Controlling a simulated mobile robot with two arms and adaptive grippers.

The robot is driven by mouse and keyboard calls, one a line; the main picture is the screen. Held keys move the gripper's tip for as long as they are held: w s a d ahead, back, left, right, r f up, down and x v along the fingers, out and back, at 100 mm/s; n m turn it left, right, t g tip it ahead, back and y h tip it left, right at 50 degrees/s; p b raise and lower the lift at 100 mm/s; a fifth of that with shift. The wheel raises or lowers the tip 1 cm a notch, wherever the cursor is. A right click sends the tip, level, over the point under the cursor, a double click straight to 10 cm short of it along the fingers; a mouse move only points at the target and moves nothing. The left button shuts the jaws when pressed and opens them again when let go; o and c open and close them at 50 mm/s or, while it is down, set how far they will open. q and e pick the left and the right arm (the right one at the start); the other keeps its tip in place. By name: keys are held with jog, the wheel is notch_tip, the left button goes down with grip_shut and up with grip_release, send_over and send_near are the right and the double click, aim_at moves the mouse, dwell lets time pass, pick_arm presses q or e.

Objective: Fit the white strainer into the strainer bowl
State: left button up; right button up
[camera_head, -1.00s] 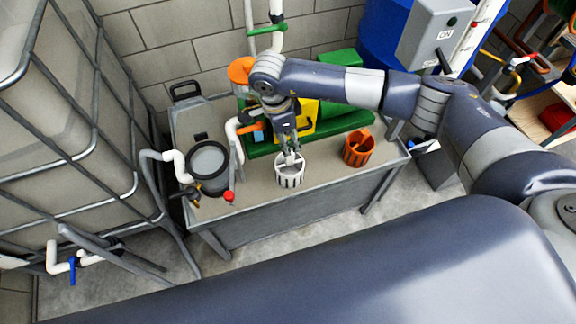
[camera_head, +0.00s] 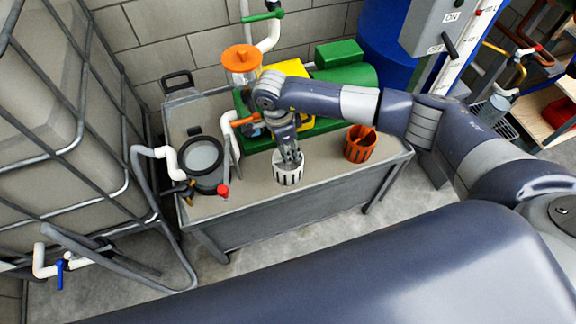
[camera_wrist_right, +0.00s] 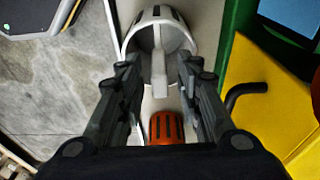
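The white strainer (camera_head: 288,175), a slotted basket, stands upright near the table's front edge. It also shows in the right wrist view (camera_wrist_right: 150,22), with its inner handle (camera_wrist_right: 160,67). My right gripper (camera_head: 292,160) points down into the strainer's top. Its fingers (camera_wrist_right: 160,75) are apart on either side of the handle, with a gap visible on the left; contact on the right is unclear. The strainer bowl (camera_head: 204,178) is round and black-rimmed, left of the white strainer, its lid or inside looking grey. My left gripper is not in view.
An orange strainer (camera_head: 360,146) stands right of the white one. A green and yellow pump (camera_head: 345,80) and an orange-topped part (camera_head: 241,58) are behind. White pipes and a red-handled valve (camera_head: 223,191) flank the bowl. The table (camera_head: 255,196) has some bare top at the front.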

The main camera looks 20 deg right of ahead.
grip_shut()
